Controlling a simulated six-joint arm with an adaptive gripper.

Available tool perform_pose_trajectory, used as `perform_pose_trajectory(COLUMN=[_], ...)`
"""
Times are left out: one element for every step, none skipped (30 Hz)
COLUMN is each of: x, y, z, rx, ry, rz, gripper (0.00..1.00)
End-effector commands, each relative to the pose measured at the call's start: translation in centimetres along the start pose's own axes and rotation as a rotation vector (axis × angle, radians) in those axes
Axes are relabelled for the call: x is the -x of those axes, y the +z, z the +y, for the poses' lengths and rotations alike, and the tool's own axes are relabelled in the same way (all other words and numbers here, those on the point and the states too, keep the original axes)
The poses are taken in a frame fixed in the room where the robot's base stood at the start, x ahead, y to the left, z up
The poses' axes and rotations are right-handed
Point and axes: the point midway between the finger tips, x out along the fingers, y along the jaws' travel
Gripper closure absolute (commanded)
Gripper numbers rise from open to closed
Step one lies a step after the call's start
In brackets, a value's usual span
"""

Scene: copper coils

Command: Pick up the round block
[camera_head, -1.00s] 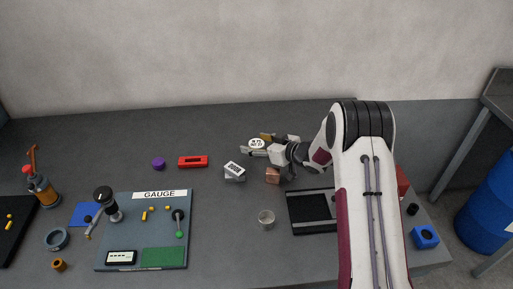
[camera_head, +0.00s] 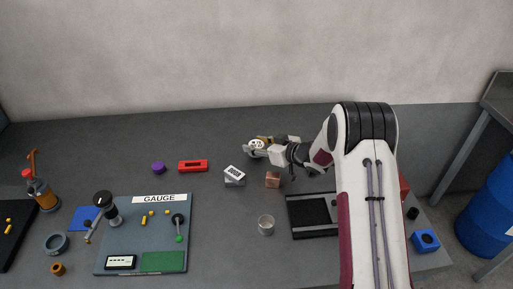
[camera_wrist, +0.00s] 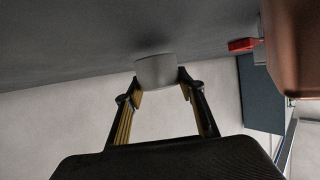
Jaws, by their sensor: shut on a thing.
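The round block (camera_head: 256,143) is a short grey cylinder with a pale, dark-marked top, at the back of the table in the head view. In the wrist view the round block (camera_wrist: 156,71) sits between the two fingertips, and its side looks plain grey. My gripper (camera_head: 257,149) reaches it from the right, and its fingers are shut on the block. In the wrist view my gripper (camera_wrist: 159,80) has one finger on each side of it. The block appears at or very near the table; I cannot tell whether there is a gap under it.
A grey block with a label (camera_head: 235,180) and a copper block (camera_head: 272,180) stand just in front of my gripper. A clear cup (camera_head: 266,225) and a black tray (camera_head: 297,222) are nearer. A red block (camera_head: 193,165) and a purple block (camera_head: 158,168) lie left.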

Motion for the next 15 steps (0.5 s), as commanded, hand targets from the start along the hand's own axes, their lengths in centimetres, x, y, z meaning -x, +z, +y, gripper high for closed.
perform_pose_trajectory(x=[0.2,0.4,0.6,0.7,0.8,1.1,1.2,1.4,1.6,1.7,1.9,2.1,2.2,2.4,2.6], y=[-0.7,-1.0,-1.4,-1.8,-2.1,-2.7,-3.0,-3.4,-3.9,-4.3,-4.7,-5.2,-5.5,-5.9,-6.2], z=[0.0,0.1,0.0,0.0,0.0,0.0,0.0,0.0,0.0,0.0,0.0,0.0,0.0,0.0,0.0], rx=[0.003,0.003,0.002,0.003,0.004,0.003,0.002,0.003,0.004,0.003,0.003,0.003,0.002,0.003,0.003], ry=[0.001,0.001,0.001,0.000,0.000,0.000,0.001,0.001,0.001,0.001,0.001,0.001,0.001,0.001,0.000], rz=[0.003,0.004,0.004,0.004,0.004,0.005,0.005,0.004,0.004,0.004,0.004,0.004,0.004,0.004,0.004], gripper=[0.89,0.89,0.89,0.89,0.89,0.89,0.89,0.89,0.89,0.89,0.89,0.89,0.89,0.89,0.89])
